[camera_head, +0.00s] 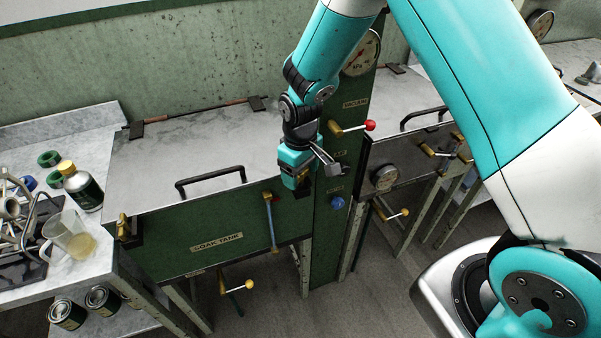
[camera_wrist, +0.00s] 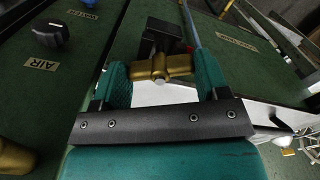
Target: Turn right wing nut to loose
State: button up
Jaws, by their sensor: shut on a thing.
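The right wing nut of the soak tank (camera_wrist: 161,68) is brass, with two wings and a round hub, and sits at a black clamp block (camera_wrist: 160,38) in the wrist view. My gripper (camera_wrist: 162,72) has its two green finger pads on either end of the wings, shut on the nut. In the head view my gripper (camera_head: 301,178) is at the right front corner of the soak tank (camera_head: 215,232); the nut shows there only as a bit of brass, mostly hidden. The left wing nut (camera_head: 123,228) stands at the tank's left front corner.
A green column with a red-tipped lever (camera_head: 369,125) and a blue knob (camera_head: 337,202) stands just right of my gripper. A blue-barred handle (camera_head: 270,222) hangs on the tank front. The lid handle (camera_head: 210,181) is to the left. A bench with a jug (camera_head: 68,236) is far left.

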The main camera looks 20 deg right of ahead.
jog(key=n+b, duration=0.1)
jog(key=n, duration=0.5)
jog(key=shift+n, duration=0.3)
jog(key=n, duration=0.5)
jog(key=shift+n+b, duration=0.4)
jog(key=o, duration=0.9)
jog(key=shift+o, duration=0.2)
notch_tip(320, 180, up, 18)
jog(key=b, duration=0.2)
jog(key=shift+f, duration=0.25)
jog(key=shift+s, duration=0.1)
